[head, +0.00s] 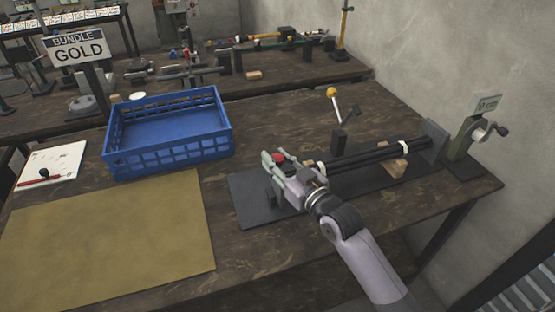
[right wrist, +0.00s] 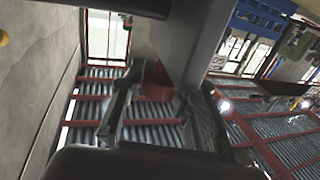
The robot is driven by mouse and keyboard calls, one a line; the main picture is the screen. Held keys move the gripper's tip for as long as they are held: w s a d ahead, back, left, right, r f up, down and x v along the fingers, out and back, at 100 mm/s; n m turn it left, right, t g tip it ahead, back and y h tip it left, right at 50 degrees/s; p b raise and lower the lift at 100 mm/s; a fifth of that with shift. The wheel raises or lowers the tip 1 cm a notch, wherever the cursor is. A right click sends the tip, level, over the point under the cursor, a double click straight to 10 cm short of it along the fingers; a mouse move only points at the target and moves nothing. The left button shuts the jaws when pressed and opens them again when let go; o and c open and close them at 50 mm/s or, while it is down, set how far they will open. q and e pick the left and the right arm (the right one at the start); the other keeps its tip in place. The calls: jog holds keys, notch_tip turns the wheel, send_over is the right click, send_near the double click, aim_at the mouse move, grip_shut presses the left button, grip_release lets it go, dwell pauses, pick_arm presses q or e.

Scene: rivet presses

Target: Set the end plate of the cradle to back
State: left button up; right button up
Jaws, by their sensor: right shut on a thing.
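The cradle stands on a dark base plate (head: 250,204) at the right of the table. Dark rods (head: 365,157) lie along it, with white bands around them. A grey upright plate (head: 435,134) stands at its far right end. My right gripper (head: 284,168) is at the cradle's near left end, shut on a red knob (head: 279,157). The red knob also shows in the right wrist view (right wrist: 157,84) between the fingers, below a grey panel (right wrist: 195,35). The gripper hides most of that end, so the end plate's position cannot be told. My left gripper is not in view.
A lever with a yellow ball (head: 332,92) rises behind the rods. A crank unit (head: 473,135) stands at the right edge by the wall. A blue crate (head: 168,134) and an olive mat (head: 110,240) are to the left. A "BUNDLE GOLD" sign (head: 78,48) stands behind.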

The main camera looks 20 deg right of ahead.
grip_shut()
jog(key=shift+a+p, duration=0.3)
jog(key=shift+a, duration=0.1)
jog(key=a+p, duration=0.2)
jog(key=a, duration=0.6)
jog(key=shift+s+p, duration=0.2)
jog(key=shift+p, duration=0.1)
jog(key=shift+a, duration=0.15)
